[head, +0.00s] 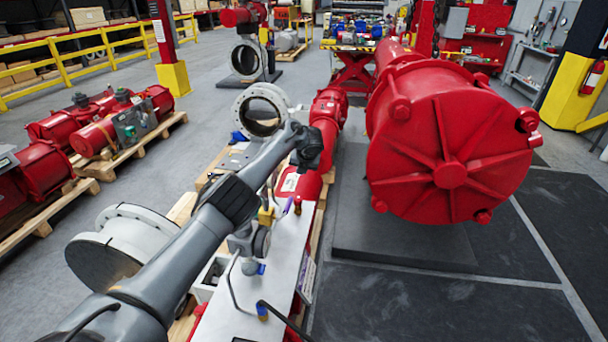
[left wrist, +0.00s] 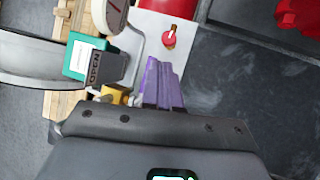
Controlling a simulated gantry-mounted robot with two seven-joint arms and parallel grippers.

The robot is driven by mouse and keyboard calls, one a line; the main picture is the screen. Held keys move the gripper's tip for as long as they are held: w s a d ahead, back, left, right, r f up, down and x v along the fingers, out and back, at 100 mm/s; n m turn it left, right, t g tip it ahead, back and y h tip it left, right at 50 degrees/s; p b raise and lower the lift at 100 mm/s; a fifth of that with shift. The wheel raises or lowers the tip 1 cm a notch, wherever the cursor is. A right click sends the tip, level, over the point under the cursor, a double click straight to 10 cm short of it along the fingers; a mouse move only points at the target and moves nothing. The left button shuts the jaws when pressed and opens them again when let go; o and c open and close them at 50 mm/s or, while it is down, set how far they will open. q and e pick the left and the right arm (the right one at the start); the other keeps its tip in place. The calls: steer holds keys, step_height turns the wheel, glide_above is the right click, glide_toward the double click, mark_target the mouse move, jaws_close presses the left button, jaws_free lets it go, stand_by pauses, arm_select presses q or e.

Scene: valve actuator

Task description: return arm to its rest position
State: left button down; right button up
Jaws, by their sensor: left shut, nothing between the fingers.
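My left arm (head: 185,250) reaches in from the lower left of the head view, over the white panel (head: 250,300). In the left wrist view my left gripper (left wrist: 160,68) has purple fingers held together, with nothing between them. They are over the white panel, near a small brass fitting with a red top (left wrist: 169,38). In the head view the wrist partly hides the gripper; only a bit of purple shows beside the fitting (head: 297,205). A green box marked OPEN (left wrist: 90,58) is left of the fingers. My right gripper is not in view.
A large red actuator cylinder (head: 450,140) stands right of the panel. Grey valve rings (head: 125,245) lie left, close to my arm. A round white-faced part (left wrist: 110,14) and a yellow fitting (left wrist: 113,94) are near the fingers. Dark floor mats (head: 430,300) at lower right are clear.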

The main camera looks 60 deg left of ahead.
arm_select(q)
steer(key=w+d+f+n+t, duration=0.1)
steer(key=w+d+f, duration=0.3)
steer(key=d+f, duration=0.45)
steer(key=w+d+f+n+t, duration=0.1)
steer(key=w+d+f, duration=0.3)
steer(key=d, duration=0.7)
steer(key=s+d+f+n+h, duration=0.1)
steer(key=s+d+f+n, duration=0.15)
steer(key=d+f, duration=0.4)
steer(key=s+d+f+n, duration=0.1)
steer(key=s+d+f, duration=0.25)
steer(key=d, duration=0.65)
steer(key=s+d+f+n+t+h, duration=0.1)
steer(key=s+d+f+n+h, duration=0.3)
steer(key=s+d, duration=0.8)
steer(key=s+d+r+n, duration=0.2)
steer(key=s+r+n, duration=0.1)
steer(key=s+n, duration=0.3)
steer(key=s+d+r+n+h, duration=0.1)
steer(key=s+d+r+n, duration=0.15)
steer(key=s, duration=0.55)
steer(key=s+d+r+n, duration=0.1)
steer(key=s+r+n, duration=0.1)
steer(key=s+n, duration=0.4)
step_height(320, 180, up, 32)
steer(key=s+p, duration=0.1)
steer(key=p, duration=3)
steer(key=shift+s+g, duration=0.25)
steer(key=shift+g, duration=0.15)
